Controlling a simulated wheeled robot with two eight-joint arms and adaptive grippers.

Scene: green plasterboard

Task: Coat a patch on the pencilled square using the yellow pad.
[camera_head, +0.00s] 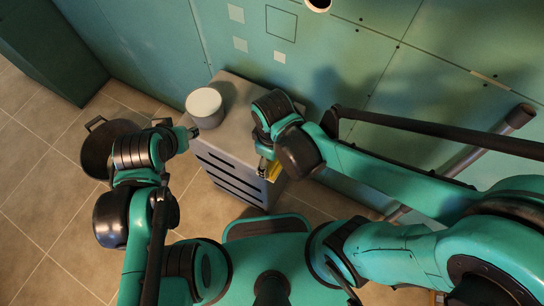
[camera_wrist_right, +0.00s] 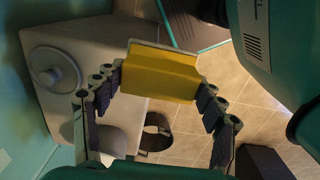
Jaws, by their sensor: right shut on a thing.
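The pencilled square (camera_head: 281,24) is a thin dark outline on the green wall at the top of the head view, and its inside looks bare green. The yellow pad (camera_wrist_right: 160,79) is held between the fingers of my right gripper (camera_wrist_right: 161,84), which is shut on it. In the head view the pad (camera_head: 273,171) shows in part under my right wrist, by the front right of the grey cabinet, well away from the square. My left gripper (camera_head: 191,132) is beside the white round tub (camera_head: 204,103). Its fingers are too small to read.
The tub stands on the grey cabinet (camera_head: 237,162) against the wall. Pale patches (camera_head: 236,13) mark the wall near the square. A dark bucket (camera_head: 96,148) stands on the tiled floor at left. A round hole (camera_head: 318,4) is right of the square. A pipe (camera_head: 519,115) lies at right.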

